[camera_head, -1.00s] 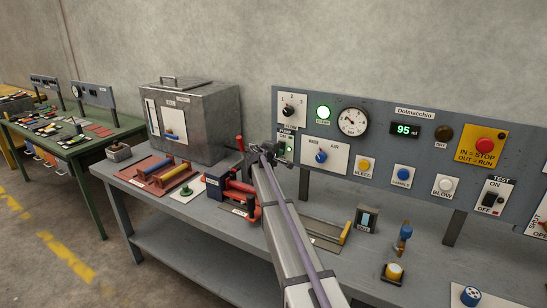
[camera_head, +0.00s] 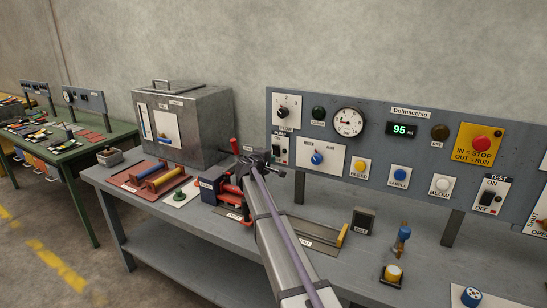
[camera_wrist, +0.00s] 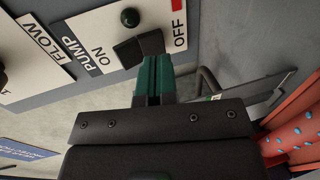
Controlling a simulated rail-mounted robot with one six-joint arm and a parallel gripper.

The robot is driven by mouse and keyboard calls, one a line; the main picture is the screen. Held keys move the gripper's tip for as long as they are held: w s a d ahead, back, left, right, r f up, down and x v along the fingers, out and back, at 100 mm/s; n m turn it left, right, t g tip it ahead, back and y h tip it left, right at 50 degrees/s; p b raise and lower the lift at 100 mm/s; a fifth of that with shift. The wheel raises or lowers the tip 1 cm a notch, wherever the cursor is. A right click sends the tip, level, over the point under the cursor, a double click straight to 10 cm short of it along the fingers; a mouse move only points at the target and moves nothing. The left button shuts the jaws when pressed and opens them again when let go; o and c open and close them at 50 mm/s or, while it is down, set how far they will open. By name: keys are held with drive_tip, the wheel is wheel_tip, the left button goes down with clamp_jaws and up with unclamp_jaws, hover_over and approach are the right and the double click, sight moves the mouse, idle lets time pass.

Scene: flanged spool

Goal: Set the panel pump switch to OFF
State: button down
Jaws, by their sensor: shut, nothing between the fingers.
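The pump switch (camera_head: 284,155) is a dark rocker on a white plate at the left end of the grey panel, partly behind my gripper in the head view. In the wrist view the black rocker (camera_wrist: 129,52) sits between the ON and OFF labels, with an unlit dark green lamp (camera_wrist: 130,17) beside it. My gripper (camera_head: 262,156) is shut and empty. In the wrist view its green fingertips (camera_wrist: 152,62) are at the OFF end of the rocker; I cannot tell whether they touch it. The exact tilt of the rocker is unclear.
The flow knob (camera_head: 283,111) is above the pump plate, and a blue knob (camera_head: 317,158) is to its right. A red-handled fixture (camera_head: 233,190) stands on the bench below my gripper. A metal box (camera_head: 205,120) stands at the left.

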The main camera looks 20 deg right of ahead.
drive_tip(key=f+v, duration=0.2)
drive_tip(key=v, duration=0.8)
drive_tip(key=shift+s+a+f, duration=0.25)
drive_tip(key=shift+s+a, duration=0.1)
drive_tip(key=shift+a, duration=0.2)
drive_tip(key=s+a+f+m+g+y, duration=0.1)
drive_tip(key=s+f+m+g+y, duration=0.2)
drive_tip(key=s, duration=0.6)
drive_tip(key=s+a+f+m+g+y, duration=0.1)
drive_tip(key=s+f+m+g+y, duration=0.15)
drive_tip(key=s+f, duration=0.45)
drive_tip(key=s+a+m+g+y+p, duration=0.1)
drive_tip(key=s+a+g+y, duration=0.1)
drive_tip(key=s, duration=1)
drive_tip(key=s+a+m+g+y+p, duration=0.1)
drive_tip(key=s+a+y, duration=0.3)
drive_tip(key=s, duration=0.9)
drive_tip(key=a+g+p, duration=0.1)
drive_tip(key=a, duration=0.2)
drive_tip(key=shift+s+a, duration=0.2)
drive_tip(key=shift+a, duration=0.15)
drive_tip(key=shift+f+m+g+y, duration=0.1)
drive_tip(key=shift+m+g+y, duration=0.15)
